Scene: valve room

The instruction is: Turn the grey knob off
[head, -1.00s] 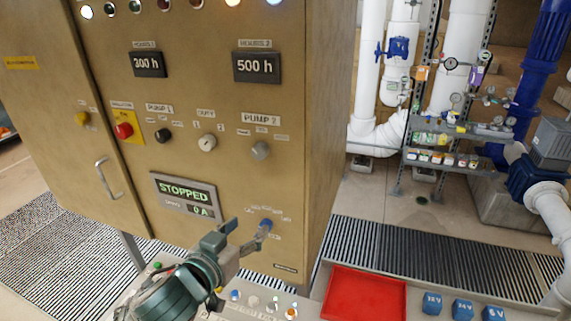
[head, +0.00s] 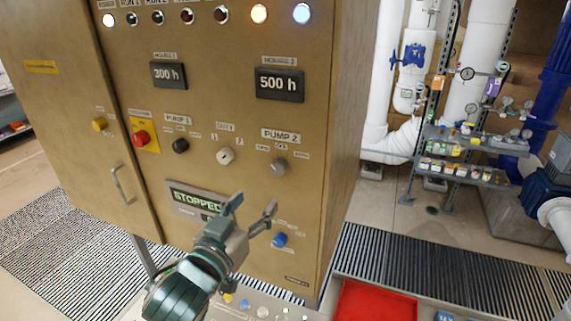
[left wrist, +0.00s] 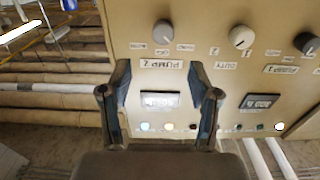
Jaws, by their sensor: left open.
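The grey knob (head: 279,166) is on the tan cabinet front under the PUMP 2 label. In the left wrist view the grey knob (left wrist: 163,32) shows upside down, above the upside-down PUMP 2 label. My left gripper (head: 254,205) is open and empty in front of the panel, below and left of the grey knob in the head view. Its two fingers spread apart and cover part of the STOPPED display (head: 193,197). In the left wrist view the knob lies beyond the open fingers (left wrist: 167,82), apart from them. My right gripper is not in view.
A blue knob (head: 280,240) sits low on the panel, right of my left gripper. A white knob (head: 226,155), a black knob (head: 180,146) and a red button (head: 140,139) are left of the grey knob. A red tray (head: 372,302) lies at the lower right.

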